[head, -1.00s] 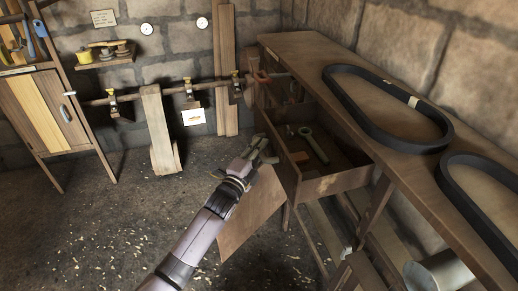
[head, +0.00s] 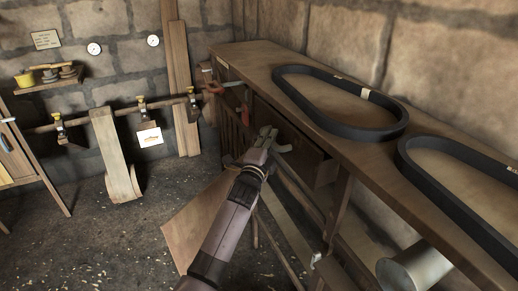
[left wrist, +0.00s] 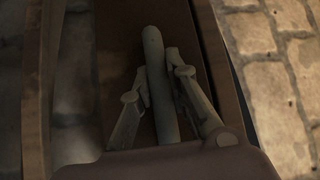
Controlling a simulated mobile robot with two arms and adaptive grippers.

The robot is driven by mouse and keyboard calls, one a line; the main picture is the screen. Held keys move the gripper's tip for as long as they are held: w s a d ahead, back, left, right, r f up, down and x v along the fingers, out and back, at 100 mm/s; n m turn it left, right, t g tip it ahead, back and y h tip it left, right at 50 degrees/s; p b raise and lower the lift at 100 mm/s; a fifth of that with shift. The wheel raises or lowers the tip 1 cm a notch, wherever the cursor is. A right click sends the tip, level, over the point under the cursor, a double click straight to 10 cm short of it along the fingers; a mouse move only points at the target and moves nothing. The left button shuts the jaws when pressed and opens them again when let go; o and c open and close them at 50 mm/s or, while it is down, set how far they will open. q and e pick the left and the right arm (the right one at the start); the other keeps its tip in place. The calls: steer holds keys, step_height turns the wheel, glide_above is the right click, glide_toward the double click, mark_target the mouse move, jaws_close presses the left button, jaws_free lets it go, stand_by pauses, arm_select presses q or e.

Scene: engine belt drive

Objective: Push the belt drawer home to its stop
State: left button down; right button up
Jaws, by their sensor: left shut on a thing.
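The belt drawer (head: 325,172) sits under the bench top in the head view, with part of its side panel still showing outside the bench. Its inside is dark and mostly hidden by my gripper. My left gripper (head: 266,140) is at the drawer's front. In the left wrist view, its two fingers (left wrist: 158,95) are shut on a round bar, the drawer handle (left wrist: 154,45), against the brown drawer front (left wrist: 115,25). Whether the drawer touches its stop cannot be seen. My right gripper is in neither view.
Two black belts (head: 340,125) (head: 440,195) lie on the bench top (head: 245,58). A metal cylinder (head: 415,268) is under the bench at the lower right. A brown board (head: 190,228) is beside my arm. The floor to the left is mostly clear.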

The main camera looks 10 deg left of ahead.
arm_select(q)
steer(key=shift+w+d+f, duration=0.15)
steer(key=shift+d, duration=0.15)
steer(key=shift+d+r, duration=0.1)
steer(key=shift+r, duration=0.1)
steer(key=c, duration=1.5)
jaws_free()
steer(key=shift+w+d, duration=0.1)
steer(key=shift+c, duration=0.2)
